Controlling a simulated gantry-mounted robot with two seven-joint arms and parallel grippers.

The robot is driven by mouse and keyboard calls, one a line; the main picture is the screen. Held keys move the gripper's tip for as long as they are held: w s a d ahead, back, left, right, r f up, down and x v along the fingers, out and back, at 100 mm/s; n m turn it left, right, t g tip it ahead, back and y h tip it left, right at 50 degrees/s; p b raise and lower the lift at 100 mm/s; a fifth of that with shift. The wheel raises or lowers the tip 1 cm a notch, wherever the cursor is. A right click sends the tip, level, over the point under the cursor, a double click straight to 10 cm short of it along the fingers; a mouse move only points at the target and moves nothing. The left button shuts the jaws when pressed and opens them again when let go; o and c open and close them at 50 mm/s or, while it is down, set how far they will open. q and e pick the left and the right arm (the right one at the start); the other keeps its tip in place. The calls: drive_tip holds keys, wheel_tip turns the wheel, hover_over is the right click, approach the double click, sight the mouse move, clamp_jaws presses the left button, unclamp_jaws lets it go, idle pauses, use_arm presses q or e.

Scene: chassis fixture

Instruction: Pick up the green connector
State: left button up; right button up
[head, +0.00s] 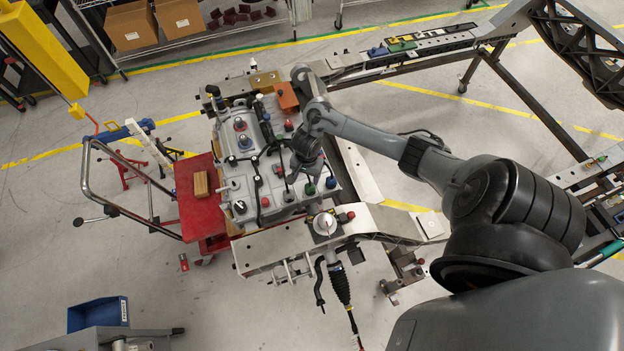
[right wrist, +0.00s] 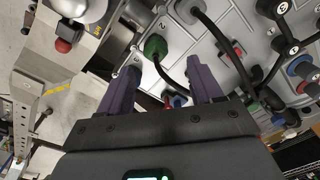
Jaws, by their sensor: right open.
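The green connector (right wrist: 155,46) is a round green cap with a black cable, on the light grey housing beside a printed 2 in the right wrist view. It also shows as a small green spot near the housing's lower right edge in the head view (head: 331,182). My right gripper (right wrist: 162,70) is open, its two dark fingers apart. In the right wrist view the connector lies just beyond the fingertips, in line with the gap between them. In the head view the right gripper (head: 301,166) is above the housing, its fingers hard to make out. My left gripper is not in view.
Black cables and several blue, red and black caps crowd the housing (head: 228,160). A silver cylinder (head: 325,223) and red knob (head: 350,215) stand on the metal beam below it. A red cart top (head: 190,215) is at the left, with open floor beyond.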

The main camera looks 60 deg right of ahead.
sight(310, 185)
drive_tip(key=shift+s+d+f+m+b, duration=0.1)
drive_tip(key=shift+d+f+m+b, duration=0.4)
drive_tip(key=shift+d, duration=0.2)
wheel_tip(310, 185, down, 3)
drive_tip(key=shift+s+a+f+b, duration=0.1)
drive_tip(key=shift+b, duration=1)
drive_tip(key=shift+f+b, duration=1.1)
drive_tip(key=shift+f, duration=2.1)
clamp_jaws()
